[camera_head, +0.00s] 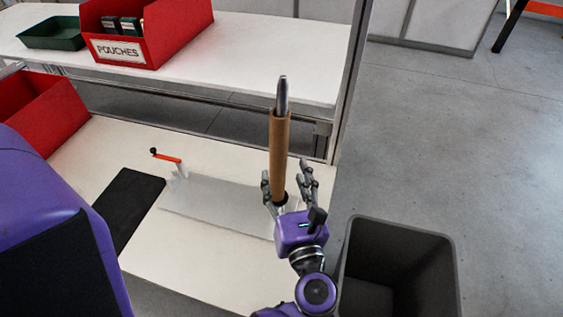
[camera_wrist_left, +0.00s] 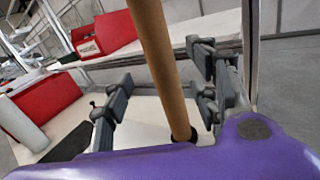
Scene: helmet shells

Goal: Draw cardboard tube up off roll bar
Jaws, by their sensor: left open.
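The brown cardboard tube (camera_head: 279,150) stands upright on the roll bar (camera_head: 282,93), whose grey metal tip sticks out above it. In the left wrist view the tube (camera_wrist_left: 160,62) runs down to a dark collar (camera_wrist_left: 183,134) at its foot. My left gripper (camera_head: 286,173) is open around the lower part of the tube, with fingers on both sides. In the left wrist view the gripper (camera_wrist_left: 165,95) shows gaps beside the tube, clearer on the left. The foot of the bar is partly hidden by my gripper in the head view. My right gripper is not in view.
A grey plate (camera_head: 215,205) and an orange-handled lever (camera_head: 168,158) are left of the tube. A black mat (camera_head: 130,200) lies farther left. Red bins (camera_head: 150,45) (camera_head: 40,110) stand on the shelf and table. A grey waste bin (camera_head: 400,240) stands at right.

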